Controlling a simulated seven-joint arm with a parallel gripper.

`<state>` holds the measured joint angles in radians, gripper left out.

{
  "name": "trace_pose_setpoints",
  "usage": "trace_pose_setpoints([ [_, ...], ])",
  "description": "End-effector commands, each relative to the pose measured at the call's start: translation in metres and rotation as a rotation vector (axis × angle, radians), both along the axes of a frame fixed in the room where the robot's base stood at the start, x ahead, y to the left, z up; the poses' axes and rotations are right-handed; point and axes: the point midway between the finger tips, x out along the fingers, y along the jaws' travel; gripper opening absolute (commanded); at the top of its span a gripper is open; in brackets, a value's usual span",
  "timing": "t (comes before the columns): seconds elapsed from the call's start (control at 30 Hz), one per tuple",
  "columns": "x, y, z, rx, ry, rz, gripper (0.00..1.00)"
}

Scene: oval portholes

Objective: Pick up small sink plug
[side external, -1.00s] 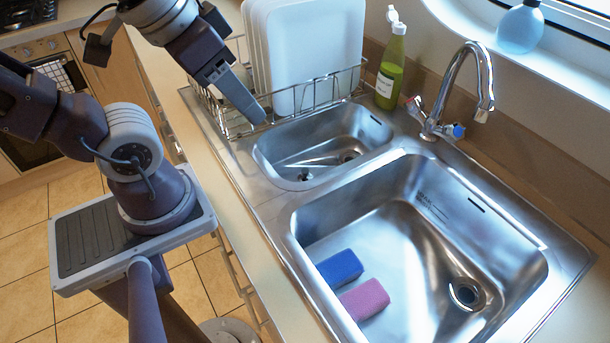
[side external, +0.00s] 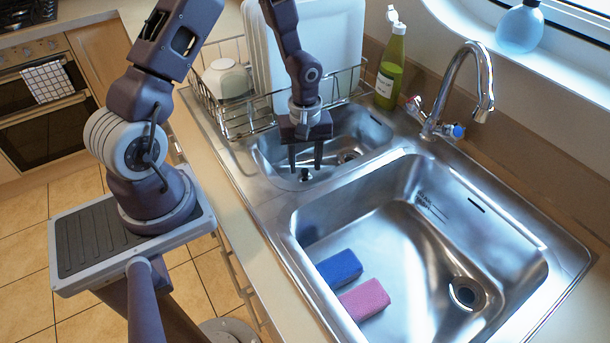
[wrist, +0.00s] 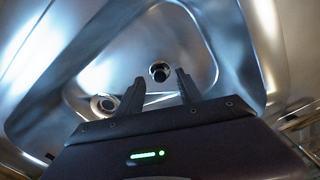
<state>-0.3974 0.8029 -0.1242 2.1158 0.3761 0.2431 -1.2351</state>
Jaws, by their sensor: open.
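The small sink plug (side external: 305,176) is a small dark piece with a shiny part, on the floor of the small sink bowl (side external: 272,158), near its front wall. It also shows in the wrist view (wrist: 160,72), just beyond and between my fingertips. My gripper (side external: 305,168) points down into the small bowl with its two dark fingers apart and empty. The fingers appear above the plug, one to each side in the picture; the exact height gap is hard to tell. The small bowl's drain (wrist: 104,104) lies to the left of the plug in the wrist view.
The small bowl's walls surround the fingers closely. The large bowl (side external: 400,240) holds a blue sponge (side external: 340,267) and a pink sponge (side external: 364,299). A wire dish rack (side external: 240,122), a green bottle (side external: 390,70) and the tap (side external: 480,75) stand behind.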

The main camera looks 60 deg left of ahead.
Motion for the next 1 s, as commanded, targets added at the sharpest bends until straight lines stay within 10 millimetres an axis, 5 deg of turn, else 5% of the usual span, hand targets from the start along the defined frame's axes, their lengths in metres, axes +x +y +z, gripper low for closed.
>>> trace_pose_setpoints([
  [0.13,0.0,0.0,-0.02,0.0,0.002,-0.001,0.43],
  [0.37,0.0,0.0,-0.022,0.001,0.0,-0.002,0.43],
  [0.6,0.0,0.0,-0.022,0.001,0.0,-0.002,0.0],
  [1.0,0.001,0.0,-0.013,0.001,-0.002,0.0,0.0],
])
